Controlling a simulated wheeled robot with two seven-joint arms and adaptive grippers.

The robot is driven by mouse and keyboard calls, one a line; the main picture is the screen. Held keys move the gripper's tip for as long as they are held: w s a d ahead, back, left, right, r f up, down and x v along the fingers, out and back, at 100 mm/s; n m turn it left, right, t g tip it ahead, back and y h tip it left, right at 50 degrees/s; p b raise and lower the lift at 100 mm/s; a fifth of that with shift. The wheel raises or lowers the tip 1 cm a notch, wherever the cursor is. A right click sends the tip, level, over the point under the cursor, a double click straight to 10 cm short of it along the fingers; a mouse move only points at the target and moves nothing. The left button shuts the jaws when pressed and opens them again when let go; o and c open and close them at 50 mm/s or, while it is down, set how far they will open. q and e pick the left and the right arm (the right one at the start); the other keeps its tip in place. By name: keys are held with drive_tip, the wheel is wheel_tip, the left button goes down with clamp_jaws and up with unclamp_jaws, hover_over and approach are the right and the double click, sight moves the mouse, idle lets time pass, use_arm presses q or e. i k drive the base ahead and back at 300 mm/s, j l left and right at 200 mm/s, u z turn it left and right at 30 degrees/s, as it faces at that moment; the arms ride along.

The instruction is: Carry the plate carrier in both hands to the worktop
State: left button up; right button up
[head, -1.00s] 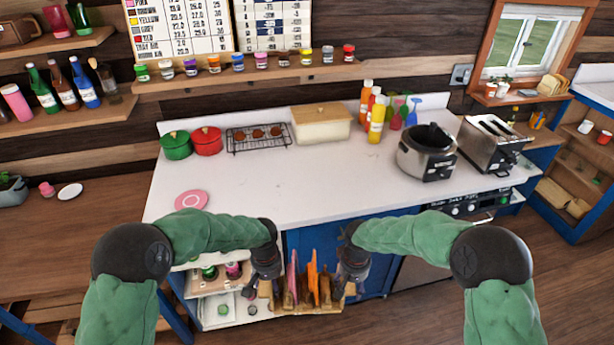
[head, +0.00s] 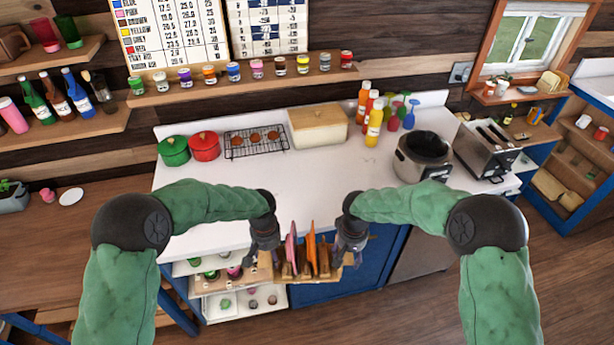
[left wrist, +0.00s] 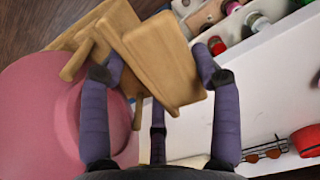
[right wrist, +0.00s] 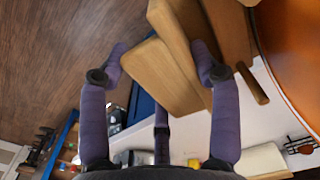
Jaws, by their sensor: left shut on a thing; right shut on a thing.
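The wooden plate carrier (head: 306,277) hangs between my two grippers in front of the worktop (head: 300,187), near its front edge. A pink plate (head: 291,250) and an orange plate (head: 311,247) stand upright in it. My left gripper (head: 265,247) is shut on the carrier's left end; the left wrist view shows its fingers on either side of a wooden end piece (left wrist: 165,60) beside the pink plate (left wrist: 45,110). My right gripper (head: 351,247) is shut on the right end; its wooden end piece (right wrist: 165,75) and the orange plate (right wrist: 290,50) show in the right wrist view.
At the worktop's back stand a green pot (head: 174,150), a red pot (head: 205,146), a wire rack (head: 256,142), a bread box (head: 318,126) and bottles (head: 374,123). A cooker (head: 422,157) and toaster (head: 487,148) stand right. The middle is clear. Open shelves (head: 240,302) lie below left.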

sight(307, 189)
drive_tip(key=i, duration=1.2)
